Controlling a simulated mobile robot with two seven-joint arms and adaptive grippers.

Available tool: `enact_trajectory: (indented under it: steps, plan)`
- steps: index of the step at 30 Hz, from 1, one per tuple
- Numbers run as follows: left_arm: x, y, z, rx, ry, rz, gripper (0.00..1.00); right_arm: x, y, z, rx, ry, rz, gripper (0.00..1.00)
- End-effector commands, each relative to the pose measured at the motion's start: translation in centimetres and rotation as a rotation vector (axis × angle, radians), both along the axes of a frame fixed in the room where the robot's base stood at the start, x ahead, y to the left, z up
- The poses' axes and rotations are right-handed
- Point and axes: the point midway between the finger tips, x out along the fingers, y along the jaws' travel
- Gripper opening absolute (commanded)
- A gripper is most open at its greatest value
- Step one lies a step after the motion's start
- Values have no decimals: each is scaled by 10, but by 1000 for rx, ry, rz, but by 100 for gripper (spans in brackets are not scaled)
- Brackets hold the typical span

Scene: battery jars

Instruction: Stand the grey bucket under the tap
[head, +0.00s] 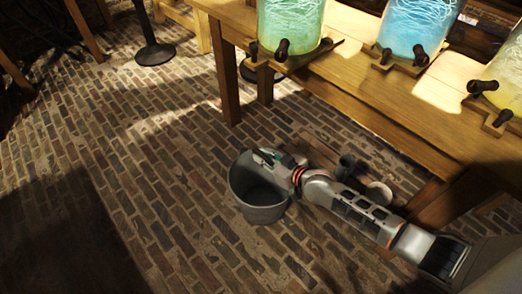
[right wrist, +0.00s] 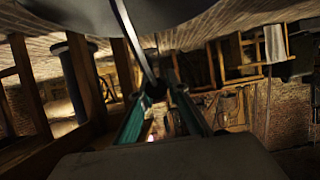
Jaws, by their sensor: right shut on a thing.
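The grey bucket (head: 262,212) is upright and empty inside, at or just above the brick floor, left of the table; I cannot tell if it touches the floor. My right gripper (head: 266,156) is shut on the bucket at its rim. In the right wrist view a thin grey strip runs between the green-padded fingers (right wrist: 160,95), and a large grey surface of the bucket (right wrist: 190,15) fills the top. Dark taps show on the green jar (head: 282,48), the blue jar (head: 387,56) and the yellow jar (head: 478,87). My left gripper is out of view.
The jars stand on wooden stands on the long wooden table (head: 345,85). Small grey and pale vessels (head: 378,194) are on the floor behind my right arm. A dark post base (head: 154,53) stands at the back left. The brick floor left of the bucket is clear.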

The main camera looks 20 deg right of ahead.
Motion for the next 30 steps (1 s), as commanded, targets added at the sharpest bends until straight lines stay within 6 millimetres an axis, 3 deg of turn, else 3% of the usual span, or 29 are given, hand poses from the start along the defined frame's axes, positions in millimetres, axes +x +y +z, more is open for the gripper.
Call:
enact_trajectory:
  steps: [6, 14, 15, 16, 30]
  plan:
    - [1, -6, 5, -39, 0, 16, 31, 6, 0, 7, 5, -17, -2, 0]
    - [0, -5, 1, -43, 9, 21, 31, 5, 0, 2, 4, -16, -2, 0]
    - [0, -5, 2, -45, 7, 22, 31, 3, 0, -1, -1, -7, 0, 26]
    - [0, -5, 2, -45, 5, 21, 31, 3, 0, -1, -1, -8, 0, 32]
    - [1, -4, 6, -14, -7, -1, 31, 0, -2, 5, 0, -8, -1, 32]
